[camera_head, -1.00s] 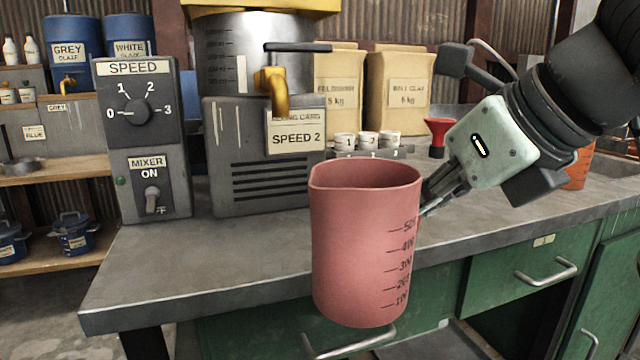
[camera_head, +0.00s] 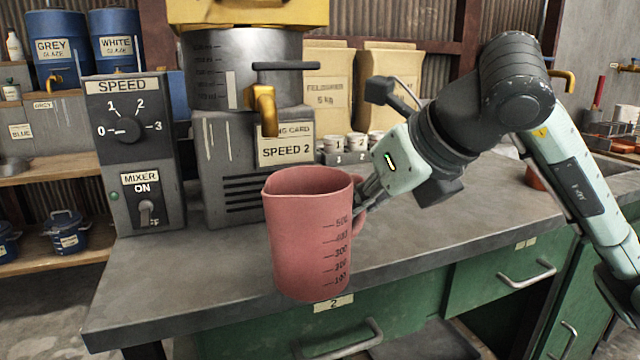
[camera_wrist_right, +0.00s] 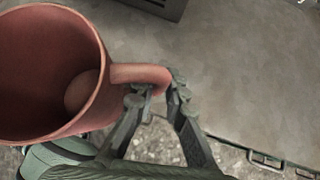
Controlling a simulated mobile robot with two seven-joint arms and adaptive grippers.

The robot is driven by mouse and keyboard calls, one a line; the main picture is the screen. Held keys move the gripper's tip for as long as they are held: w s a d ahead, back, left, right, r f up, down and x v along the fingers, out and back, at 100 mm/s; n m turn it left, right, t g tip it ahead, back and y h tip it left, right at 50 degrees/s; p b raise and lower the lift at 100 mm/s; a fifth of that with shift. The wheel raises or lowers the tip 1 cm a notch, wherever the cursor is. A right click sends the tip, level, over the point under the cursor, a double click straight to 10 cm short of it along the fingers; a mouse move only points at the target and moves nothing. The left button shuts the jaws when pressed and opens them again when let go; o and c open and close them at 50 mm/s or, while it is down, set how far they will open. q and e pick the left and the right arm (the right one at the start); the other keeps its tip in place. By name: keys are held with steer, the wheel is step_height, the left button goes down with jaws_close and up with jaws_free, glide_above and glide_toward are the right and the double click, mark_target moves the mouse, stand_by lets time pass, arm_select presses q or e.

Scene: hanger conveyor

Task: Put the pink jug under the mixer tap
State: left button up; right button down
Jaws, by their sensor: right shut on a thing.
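The pink jug (camera_head: 306,238) is upright in the head view, in front of the mixer near the bench's front edge. It has a measuring scale on its side. My right gripper (camera_head: 366,200) comes from the right and is shut on the jug's handle. The right wrist view shows the jug (camera_wrist_right: 88,95) with its handle between my right gripper's fingers (camera_wrist_right: 160,90); its inside looks empty. The yellow mixer tap (camera_head: 264,108) sticks out of the steel mixer tank (camera_head: 225,75), behind and above the jug, left of its middle. My left gripper is not in view.
The control box (camera_head: 132,155) with speed dial and mixer switch stands left of the mixer. A "SPEED 2" card (camera_head: 286,150) hangs below the tap. Small numbered cups (camera_head: 345,147) stand behind the jug. The grey bench top (camera_head: 190,270) is clear in front of the mixer.

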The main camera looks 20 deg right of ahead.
steer(key=w, duration=0.2)
steer(key=w+a, duration=0.1)
steer(key=w, duration=0.3)
steer(key=shift+w+a+p, duration=0.1)
steer(key=shift+a+p, duration=0.15)
steer(key=shift+p, duration=0.1)
steer(key=w, duration=0.2)
steer(key=w+a, duration=0.1)
steer(key=shift+w+f, duration=0.15)
steer(key=shift+f, duration=0.25)
steer(key=shift+d+f, duration=0.1)
steer(key=shift+f, duration=0.25)
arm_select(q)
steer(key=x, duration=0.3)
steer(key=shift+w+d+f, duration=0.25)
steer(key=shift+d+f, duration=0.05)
arm_select(e)
steer(key=shift+f, duration=0.1)
